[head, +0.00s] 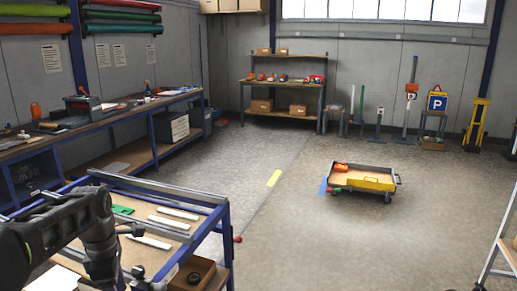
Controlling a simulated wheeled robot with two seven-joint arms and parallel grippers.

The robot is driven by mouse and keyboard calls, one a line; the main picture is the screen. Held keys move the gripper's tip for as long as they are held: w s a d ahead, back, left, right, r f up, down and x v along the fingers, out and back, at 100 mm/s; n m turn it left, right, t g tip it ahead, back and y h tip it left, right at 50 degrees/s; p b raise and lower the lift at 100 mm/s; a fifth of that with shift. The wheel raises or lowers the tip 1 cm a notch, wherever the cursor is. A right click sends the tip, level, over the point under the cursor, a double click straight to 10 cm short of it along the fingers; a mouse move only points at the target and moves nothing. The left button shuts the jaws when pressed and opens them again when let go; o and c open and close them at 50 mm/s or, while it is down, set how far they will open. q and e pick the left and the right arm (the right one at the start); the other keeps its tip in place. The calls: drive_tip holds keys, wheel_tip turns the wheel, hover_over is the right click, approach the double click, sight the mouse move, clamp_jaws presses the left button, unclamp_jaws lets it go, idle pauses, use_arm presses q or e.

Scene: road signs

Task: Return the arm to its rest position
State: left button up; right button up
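My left arm (88,215), dark grey and black, comes in from the left edge. It bends at the lower left and points down in front of a blue-framed work table (215,222). My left gripper (138,280) is at the bottom edge, partly cut off, and I cannot tell whether its fingers are open or shut. No held object shows there. My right gripper is not clearly in view; only a small dark piece shows at the bottom edge on the right.
The table carries pale strips (172,223) and a green piece (122,209). A low cart (365,182) stands on the floor at right. A ladder-like frame (497,245) is at the right edge. The middle floor is clear.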

use_arm(q)
drive_tip(key=s+d+f+m+h, duration=0.1)
drive_tip(key=s+d+f+m, duration=0.1)
drive_tip(key=d+f+m, duration=0.5)
drive_tip(key=s+d+f+m+h, duration=0.1)
drive_tip(key=d+f, duration=0.3)
drive_tip(key=f, duration=0.7)
drive_tip(key=s+d+f+m, duration=0.2)
drive_tip(key=d+f+m, duration=0.3)
drive_tip(key=f, duration=0.4)
drive_tip(key=s+d+f+m+h, duration=0.1)
drive_tip(key=s+d+f+m, duration=0.2)
drive_tip(key=s, duration=0.6)
drive_tip(key=s+d+f+m+h, duration=0.1)
drive_tip(key=s+d+f+m, duration=0.3)
drive_tip(key=s+d+f, duration=0.4)
drive_tip(key=shift+s+d+t, duration=0.3)
drive_tip(key=shift+s+d, duration=0.15)
drive_tip(key=shift+s, duration=0.05)
